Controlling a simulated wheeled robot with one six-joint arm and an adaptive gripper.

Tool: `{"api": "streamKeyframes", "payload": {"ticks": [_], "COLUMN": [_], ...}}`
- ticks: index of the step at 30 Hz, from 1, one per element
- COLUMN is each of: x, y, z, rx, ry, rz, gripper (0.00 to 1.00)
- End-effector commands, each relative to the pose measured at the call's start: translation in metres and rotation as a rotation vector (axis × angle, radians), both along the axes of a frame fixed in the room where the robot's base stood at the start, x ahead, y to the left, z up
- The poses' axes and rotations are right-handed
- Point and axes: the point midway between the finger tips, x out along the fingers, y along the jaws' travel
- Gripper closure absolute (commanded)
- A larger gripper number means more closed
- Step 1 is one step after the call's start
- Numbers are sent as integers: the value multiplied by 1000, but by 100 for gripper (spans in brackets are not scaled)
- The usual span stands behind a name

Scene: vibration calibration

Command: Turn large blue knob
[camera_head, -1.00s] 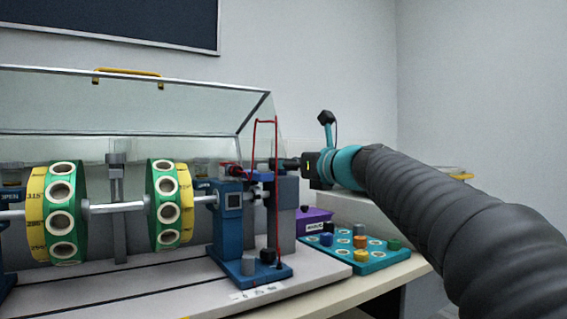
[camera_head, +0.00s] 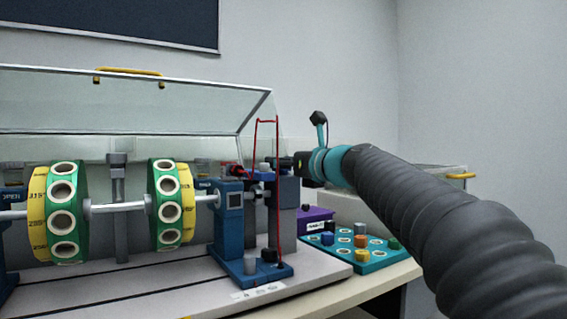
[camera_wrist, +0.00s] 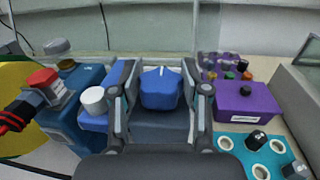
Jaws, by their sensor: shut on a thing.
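The large blue knob (camera_wrist: 160,90) sits between the two fingers of my gripper (camera_wrist: 161,100) in the wrist view, with a pale pointer mark on its top edge. The fingers are shut on its two sides. In the head view my gripper (camera_head: 281,163) reaches in from the right at the right end of the rotor machine, above its blue bearing block (camera_head: 229,225). I cannot make out the knob itself there.
A purple box (camera_wrist: 247,104) and a teal tray (camera_head: 372,263) with coloured knobs lie to the right. A clear cover (camera_head: 130,105) is raised behind.

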Motion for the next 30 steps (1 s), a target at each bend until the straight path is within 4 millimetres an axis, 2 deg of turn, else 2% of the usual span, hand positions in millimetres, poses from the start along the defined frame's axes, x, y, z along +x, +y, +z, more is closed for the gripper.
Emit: {"api": "streamKeyframes", "payload": {"ticks": [11, 18, 30], "x": [3, 4, 6], "y": [-3, -3, -3], "z": [4, 8, 0], "rx": [0, 1, 1], "ry": [3, 4, -1], "rz": [185, 408, 762], "gripper": [88, 89, 89]}}
